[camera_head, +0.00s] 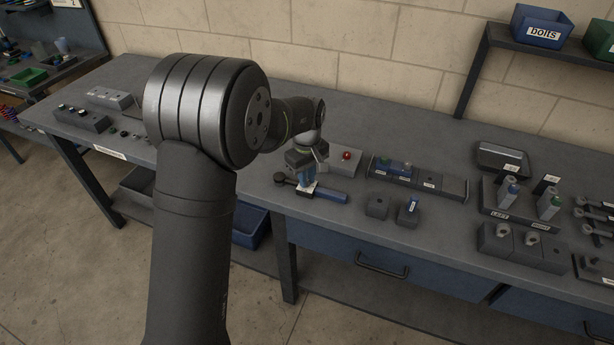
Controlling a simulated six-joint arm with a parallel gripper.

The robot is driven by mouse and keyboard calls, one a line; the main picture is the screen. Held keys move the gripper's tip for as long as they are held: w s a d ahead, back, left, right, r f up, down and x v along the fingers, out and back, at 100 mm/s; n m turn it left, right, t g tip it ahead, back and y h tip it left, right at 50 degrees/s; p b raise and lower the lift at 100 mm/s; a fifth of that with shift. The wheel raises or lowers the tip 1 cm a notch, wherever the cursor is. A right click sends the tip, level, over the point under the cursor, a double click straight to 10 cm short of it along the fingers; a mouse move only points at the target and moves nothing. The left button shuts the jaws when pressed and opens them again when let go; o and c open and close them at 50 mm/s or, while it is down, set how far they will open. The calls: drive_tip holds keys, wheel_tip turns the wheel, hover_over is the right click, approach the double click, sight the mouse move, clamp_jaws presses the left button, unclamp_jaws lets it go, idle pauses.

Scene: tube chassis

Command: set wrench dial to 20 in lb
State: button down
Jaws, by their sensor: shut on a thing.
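The torque wrench (332,195) lies on the grey workbench near its front edge, with a round dark head at the left and a blue handle at the right. My gripper (309,185) points down over the middle of the wrench. It is shut on the wrench's dial part, as far as I can tell at this size. The dial's numbers are too small to read, and the gripper hides part of the wrench. A white patch shows on the wrench just under the fingers.
A grey block with a red ball (346,156) stands just behind the wrench. Two small dark blocks (377,207) stand to the right. Further right are a long block rack (428,182), a metal tray (502,158) and labelled stands. A bolts bin (541,27) sits on the shelf.

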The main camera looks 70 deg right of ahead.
idle(0.3)
drive_tip(key=c, duration=1.4)
unclamp_jaws()
drive_tip(key=shift+r, duration=0.1)
wheel_tip(320, 180, up, 17)
drive_tip(key=shift+r, duration=0.1)
